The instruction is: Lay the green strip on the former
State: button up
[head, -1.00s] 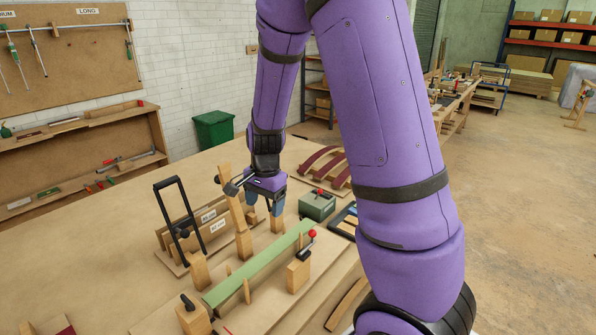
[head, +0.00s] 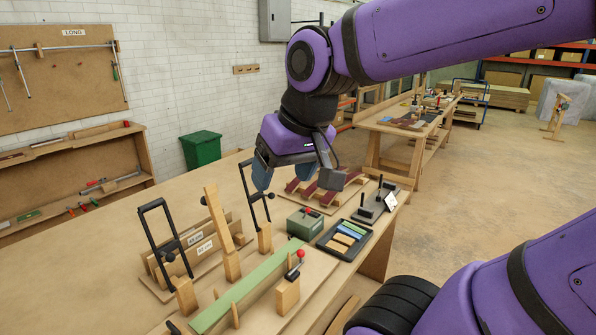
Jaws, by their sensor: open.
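The green strip (head: 252,284) lies lengthwise between wooden posts and thin pegs at the front of the bench, running from lower left to upper right. It looks straight and flat. What bears it underneath, and the former's shape, cannot be made out clearly. My gripper (head: 297,186) is open and empty, raised above the bench beyond the strip's far end and apart from it. A red-knobbed lever on a wooden block (head: 288,294) stands beside the strip on the right.
Black-handled frames (head: 163,238) and (head: 252,190) and a tall wooden upright (head: 220,225) stand left of the strip. A green box (head: 306,223), a black-rimmed tray (head: 325,245) and dark red curved pieces (head: 330,190) are beyond its far end. The bench's left part is clear.

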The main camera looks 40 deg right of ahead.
jog(key=shift+s+a+r+n+t+h, duration=0.15)
jog(key=shift+s+r+n, duration=0.2)
jog(key=shift+s, duration=0.55)
jog(key=shift+s+d+r+n+t+h, duration=0.1)
jog(key=shift+s+r+n+t+h, duration=0.1)
jog(key=shift+s+n, duration=0.45)
